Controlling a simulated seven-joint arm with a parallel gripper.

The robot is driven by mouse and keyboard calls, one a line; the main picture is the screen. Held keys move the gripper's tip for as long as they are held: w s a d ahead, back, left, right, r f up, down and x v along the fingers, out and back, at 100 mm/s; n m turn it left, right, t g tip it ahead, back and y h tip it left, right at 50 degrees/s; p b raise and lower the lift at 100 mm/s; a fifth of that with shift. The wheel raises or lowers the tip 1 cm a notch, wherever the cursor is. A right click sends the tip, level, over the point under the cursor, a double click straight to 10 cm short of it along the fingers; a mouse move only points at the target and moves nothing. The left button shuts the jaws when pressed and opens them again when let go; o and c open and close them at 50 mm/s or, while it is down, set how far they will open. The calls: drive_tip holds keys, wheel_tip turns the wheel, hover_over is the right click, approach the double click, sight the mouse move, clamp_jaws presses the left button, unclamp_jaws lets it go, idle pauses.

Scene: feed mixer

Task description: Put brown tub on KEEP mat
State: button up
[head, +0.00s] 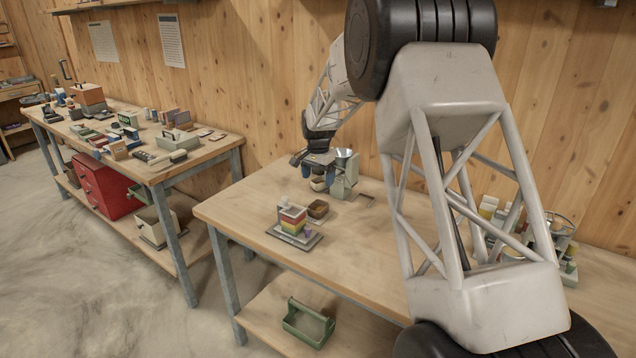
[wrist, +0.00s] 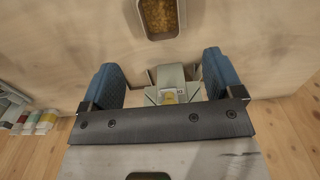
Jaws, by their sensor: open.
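The brown tub (head: 318,208) stands on the workbench beside a stack of coloured pieces in the head view. A pale tub (head: 318,185) stands behind it, just below my gripper (head: 317,173). My gripper is open, with its two blue fingers apart in the wrist view (wrist: 160,78). A light-rimmed tub with yellow-brown grain (wrist: 160,16) lies beyond the fingertips there; I cannot tell which tub it is. Nothing is held. I cannot read a KEEP label on any mat.
A grey-green machine with a funnel (head: 345,175) stands right beside my gripper. Bottles (head: 488,208) stand farther right. The front bench is mostly clear.

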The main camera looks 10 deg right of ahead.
drive_tip(key=shift+r, duration=0.1)
idle(0.6)
drive_tip(key=s+r+n, duration=0.1)
drive_tip(key=s+r, duration=0.4)
drive_tip(key=s, duration=0.4)
drive_tip(key=s+r+n+t, duration=0.1)
drive_tip(key=s+r+n, duration=0.1)
drive_tip(key=s+r, duration=0.5)
drive_tip(key=s+r+n, duration=0.1)
drive_tip(key=s+r, duration=0.2)
drive_tip(key=s, duration=0.9)
drive_tip(key=s+f+n+t, duration=0.1)
drive_tip(key=s+f+n, duration=0.2)
drive_tip(key=s, duration=2.9)
drive_tip(key=shift+a+n+t, duration=0.25)
drive_tip(key=shift+n+t, duration=0.05)
drive_tip(key=shift+n, duration=0.6)
